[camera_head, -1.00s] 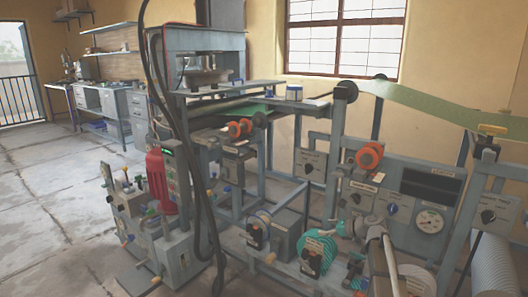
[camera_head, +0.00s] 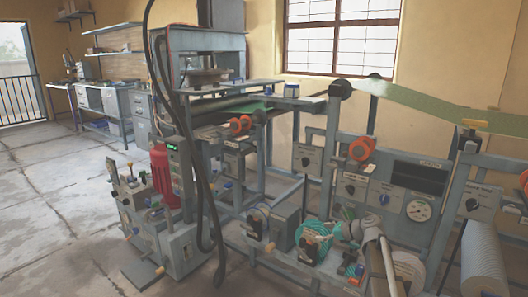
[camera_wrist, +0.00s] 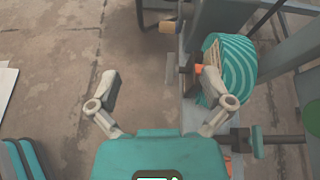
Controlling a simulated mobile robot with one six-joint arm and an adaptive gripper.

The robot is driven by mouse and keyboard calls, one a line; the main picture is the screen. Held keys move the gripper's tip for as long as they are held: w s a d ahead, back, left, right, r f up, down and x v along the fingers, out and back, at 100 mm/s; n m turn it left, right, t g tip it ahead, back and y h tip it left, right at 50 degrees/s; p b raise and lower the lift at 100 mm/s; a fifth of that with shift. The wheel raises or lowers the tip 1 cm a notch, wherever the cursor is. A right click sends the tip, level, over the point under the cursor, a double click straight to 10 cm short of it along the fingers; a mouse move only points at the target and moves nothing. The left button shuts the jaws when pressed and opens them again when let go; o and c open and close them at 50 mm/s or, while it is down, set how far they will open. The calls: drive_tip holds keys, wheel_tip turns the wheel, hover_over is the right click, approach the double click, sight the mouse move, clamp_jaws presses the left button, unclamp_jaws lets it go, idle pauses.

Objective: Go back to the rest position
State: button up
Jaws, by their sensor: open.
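My gripper (camera_wrist: 160,88) shows in the wrist view with its two grey fingers spread wide apart and nothing between them. Its teal body fills the bottom middle. The right finger appears in front of or beside a teal striped roll (camera_wrist: 235,62); I cannot tell whether they touch. In the head view, a teal roll (camera_head: 314,240) sits low on the machine, close to my pale arm at the lower right. My fingers are hard to make out there.
The press frame (camera_head: 205,42) stands behind, with a red cylinder (camera_head: 163,178) and hanging black cables (camera_head: 193,150) in front. A control panel (camera_head: 420,180) and a pale roll (camera_head: 483,260) are at right. The concrete floor (camera_head: 50,220) at left is clear.

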drive_tip(key=s+a+f+n+g+h, duration=0.2)
drive_tip(key=s+a+f+n, duration=0.15)
drive_tip(key=s+n, duration=0.3)
drive_tip(key=s+a+f+n+g+h, duration=0.2)
drive_tip(key=s+f+n+g, duration=0.15)
drive_tip(key=s+n, duration=0.35)
drive_tip(key=s+d+f+n+g+h, duration=0.1)
drive_tip(key=s+f+n+g+h, duration=0.15)
drive_tip(key=s+n+h, duration=0.7)
drive_tip(key=s+r+y+p, duration=0.1)
drive_tip(key=s+r+p, duration=0.1)
drive_tip(key=r+p, duration=1.6)
drive_tip(key=s+r+n+y+p, duration=0.1)
drive_tip(key=s+r+y+p, duration=0.1)
drive_tip(key=r+p, duration=1.6)
drive_tip(key=shift+s+d+r+t+p, duration=0.2)
drive_tip(key=shift+s+r+t+p, duration=0.15)
drive_tip(key=shift+p, duration=0.6)
